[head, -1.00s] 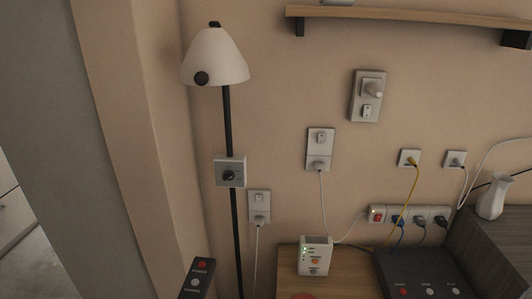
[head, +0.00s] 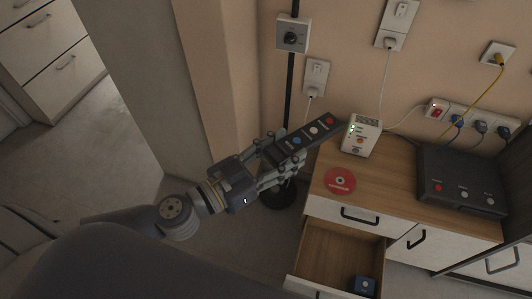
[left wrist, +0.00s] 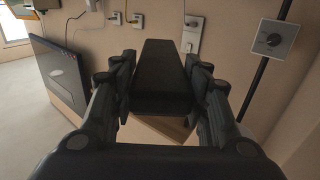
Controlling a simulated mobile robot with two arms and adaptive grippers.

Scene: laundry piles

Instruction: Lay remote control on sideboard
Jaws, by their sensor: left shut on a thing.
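The remote control (head: 302,140) is a long dark bar with red, white and blue buttons. My left gripper (head: 283,160) is shut on it in the head view. The remote points up to the right, its far end close to the white box at the sideboard's left edge; I cannot tell whether they touch. In the left wrist view the remote (left wrist: 162,78) sits between the two fingers (left wrist: 162,92), its dark back showing. The sideboard (head: 392,178) has a wooden top, white fronts and an open drawer. My right gripper is not in view.
On the sideboard stand a white box (head: 361,136), a red disc (head: 340,181) and a black device (head: 462,182). The open drawer (head: 335,252) holds a small blue item (head: 364,286). A lamp pole (head: 291,75) rises left of the sideboard. The front middle of the top is clear.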

